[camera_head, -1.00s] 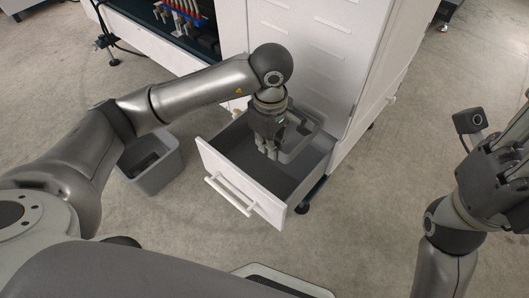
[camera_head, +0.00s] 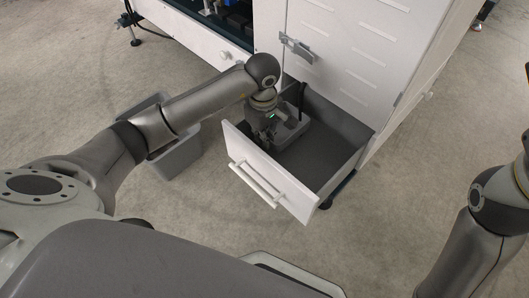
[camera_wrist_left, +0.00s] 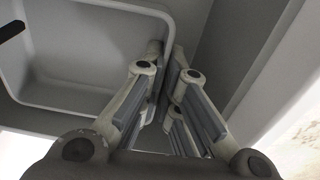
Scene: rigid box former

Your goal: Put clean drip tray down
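The light grey drip tray (camera_head: 291,133) is inside the open drawer (camera_head: 329,158), toward its left back part. My left gripper (camera_head: 265,138) reaches down into the drawer at the tray's near left side. In the left wrist view the tray (camera_wrist_left: 90,45) shows as a shallow basin with rounded corners. There the left gripper's fingers (camera_wrist_left: 166,62) come together at the tray's right wall and appear shut on it. The tray's underside is hidden, so I cannot tell whether it rests on the drawer floor. My right gripper is outside the view.
The drawer's white front with its handle (camera_head: 255,183) faces me. The white cabinet (camera_head: 350,50) rises behind. A grey bin (camera_head: 178,152) stands on the floor left of the drawer, partly behind my left arm. The drawer's right part is empty.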

